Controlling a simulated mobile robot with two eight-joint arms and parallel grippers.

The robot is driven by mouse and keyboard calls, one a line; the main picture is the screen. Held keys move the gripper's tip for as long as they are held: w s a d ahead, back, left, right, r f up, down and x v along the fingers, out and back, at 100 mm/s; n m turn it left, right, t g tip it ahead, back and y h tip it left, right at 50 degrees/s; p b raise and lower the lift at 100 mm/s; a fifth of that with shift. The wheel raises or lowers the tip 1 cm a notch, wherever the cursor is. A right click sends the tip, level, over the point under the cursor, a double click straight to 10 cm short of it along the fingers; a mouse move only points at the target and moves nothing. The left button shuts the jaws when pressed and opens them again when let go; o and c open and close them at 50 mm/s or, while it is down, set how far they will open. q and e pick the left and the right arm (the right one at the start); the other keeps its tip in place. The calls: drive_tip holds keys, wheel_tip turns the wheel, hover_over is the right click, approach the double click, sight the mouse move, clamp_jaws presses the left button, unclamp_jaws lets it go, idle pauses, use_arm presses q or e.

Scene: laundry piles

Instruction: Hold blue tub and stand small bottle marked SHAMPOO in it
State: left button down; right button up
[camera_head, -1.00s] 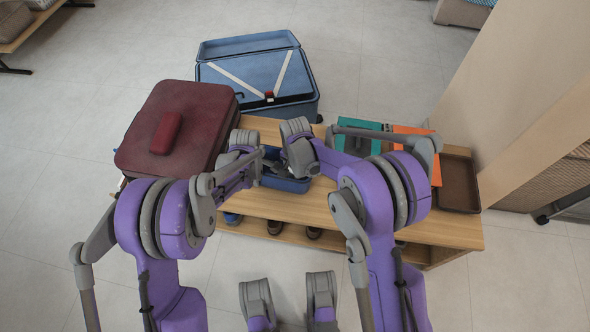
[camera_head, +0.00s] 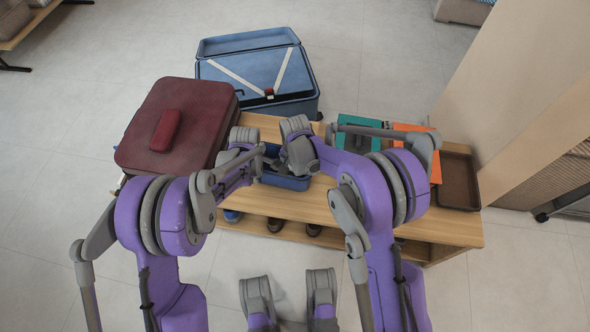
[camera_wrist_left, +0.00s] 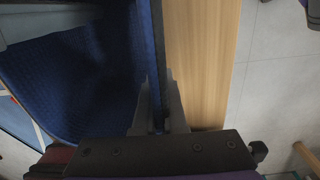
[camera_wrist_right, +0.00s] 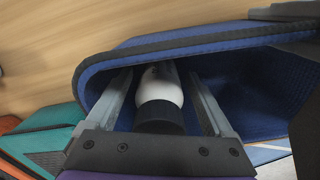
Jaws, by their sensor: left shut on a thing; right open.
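The blue tub (camera_head: 287,182) sits on the wooden bench in the head view, between my two arms. My left gripper (camera_wrist_left: 160,120) is shut on the tub's wall; the tub's blue inside (camera_wrist_left: 75,85) shows in the left wrist view. My right gripper (camera_wrist_right: 165,95) is open at the tub in the right wrist view. A small white bottle (camera_wrist_right: 160,85) with a dark cap stands between its spread fingers, apart from them, with the tub's blue wall (camera_wrist_right: 240,75) around it. No marking on the bottle can be read. My arms hide much of the tub in the head view.
The bench (camera_head: 345,215) has a dark red case (camera_head: 185,120) at left, and teal (camera_head: 357,135) and orange (camera_head: 420,150) items and a brown tray (camera_head: 458,180) at right. An open blue suitcase (camera_head: 255,75) lies behind. Shoes sit on the lower shelf.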

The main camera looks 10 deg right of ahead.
drive_tip(key=shift+r, duration=4.5)
use_arm(q)
drive_tip(key=c, duration=0.9)
unclamp_jaws()
